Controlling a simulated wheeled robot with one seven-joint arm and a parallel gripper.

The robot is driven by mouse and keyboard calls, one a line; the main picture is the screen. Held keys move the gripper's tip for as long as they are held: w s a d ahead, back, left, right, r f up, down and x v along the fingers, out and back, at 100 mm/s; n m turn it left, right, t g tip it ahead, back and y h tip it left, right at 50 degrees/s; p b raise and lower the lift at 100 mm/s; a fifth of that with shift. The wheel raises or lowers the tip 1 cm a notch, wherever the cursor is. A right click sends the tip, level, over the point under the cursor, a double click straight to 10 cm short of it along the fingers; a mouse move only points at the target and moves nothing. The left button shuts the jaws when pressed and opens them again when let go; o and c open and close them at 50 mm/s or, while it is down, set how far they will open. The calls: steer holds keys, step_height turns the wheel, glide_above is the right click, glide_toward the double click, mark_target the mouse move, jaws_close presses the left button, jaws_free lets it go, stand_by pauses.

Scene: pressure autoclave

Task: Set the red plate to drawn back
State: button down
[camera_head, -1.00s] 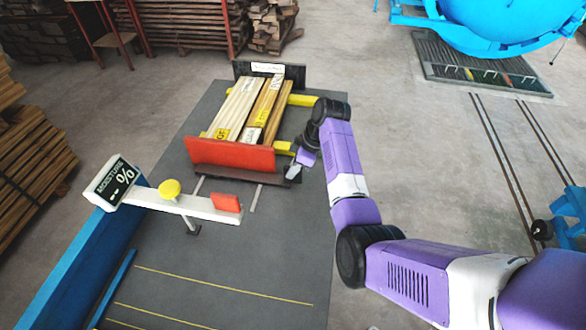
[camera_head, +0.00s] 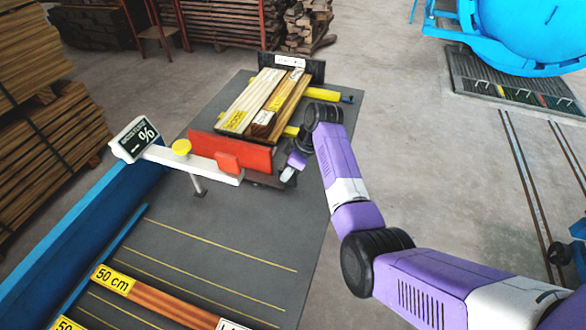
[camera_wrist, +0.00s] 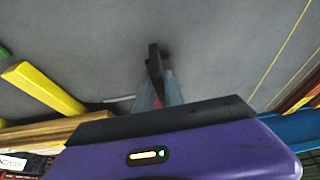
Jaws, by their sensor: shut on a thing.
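The red plate (camera_head: 250,154) stands upright across the grey table in the head view, close behind the white beam. A gap separates it from the near ends of the wooden boards (camera_head: 265,100). My gripper (camera_head: 289,173) is at the right end of the plate, low over the table. In the wrist view my gripper (camera_wrist: 159,92) is shut on a dark upright bar (camera_wrist: 154,60), which appears to belong to the plate. The bar's join to the plate is hidden.
The white beam (camera_head: 205,168) carries a moisture display (camera_head: 136,138), a yellow knob (camera_head: 181,146) and a red block (camera_head: 228,163). Yellow bars (camera_head: 322,95) lie under the boards. The grey table (camera_head: 215,235) is clear before the beam, up to the 50 cm label (camera_head: 113,279).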

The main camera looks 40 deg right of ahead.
steer(key=shift+s+a, duration=0.1)
steer(key=shift+a, duration=0.15)
steer(key=c, duration=1.4)
jaws_free()
steer(key=shift+a, duration=0.1)
steer(key=shift+c, duration=0.2)
steer(key=shift+d+r, duration=0.2)
steer(key=v, duration=0.7)
steer(key=shift+s+r+b, duration=0.15)
steer(key=shift+s+b, duration=0.1)
steer(key=shift+b, duration=0.15)
